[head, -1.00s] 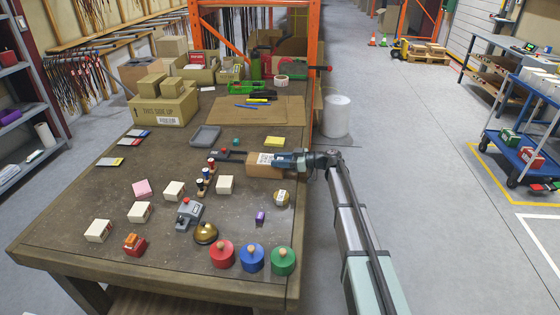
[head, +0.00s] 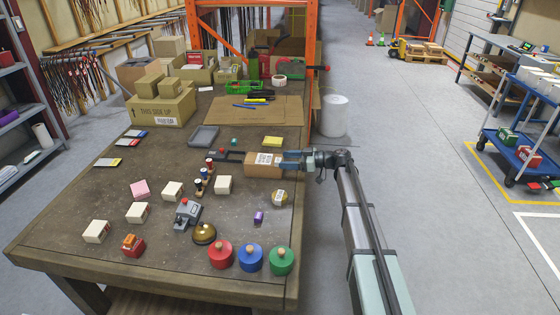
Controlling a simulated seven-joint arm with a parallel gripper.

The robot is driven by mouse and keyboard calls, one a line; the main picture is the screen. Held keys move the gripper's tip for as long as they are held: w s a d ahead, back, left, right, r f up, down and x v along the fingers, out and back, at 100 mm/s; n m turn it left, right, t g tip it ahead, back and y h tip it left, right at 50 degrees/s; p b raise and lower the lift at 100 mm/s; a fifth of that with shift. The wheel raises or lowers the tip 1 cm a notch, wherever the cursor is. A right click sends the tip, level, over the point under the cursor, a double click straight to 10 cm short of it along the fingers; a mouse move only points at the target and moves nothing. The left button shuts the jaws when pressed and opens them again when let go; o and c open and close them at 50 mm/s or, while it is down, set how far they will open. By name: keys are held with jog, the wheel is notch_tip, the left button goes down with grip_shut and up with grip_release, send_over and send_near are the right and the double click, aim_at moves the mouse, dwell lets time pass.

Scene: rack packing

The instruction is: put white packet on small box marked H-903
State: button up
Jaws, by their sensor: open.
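A small brown cardboard box (head: 263,167) with a white printed label stands at the table's right side; its marking is too small to read. My gripper (head: 282,161) is open at the right end of this box, and the fingertips are hard to make out. Several small white packets or boxes lie on the near half of the table: one (head: 223,185) near the middle, one (head: 172,191) left of it, one (head: 137,213) further left and one (head: 96,231) at the near left. I cannot tell which is the task's packet, nor read their markings.
Wooden-knobbed red (head: 220,257), blue (head: 251,260) and green (head: 281,262) discs stand at the near edge. A brass bell (head: 204,234), grey device (head: 187,213) and dark spools (head: 203,180) are mid-table. A grey tray (head: 203,137) and large carton (head: 162,107) are farther back.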

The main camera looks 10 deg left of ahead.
jog(key=d+r, duration=0.1)
jog(key=d, duration=0.7)
jog(key=shift+s, duration=0.4)
jog(key=shift+o, duration=0.2)
jog(key=shift+r, duration=0.1)
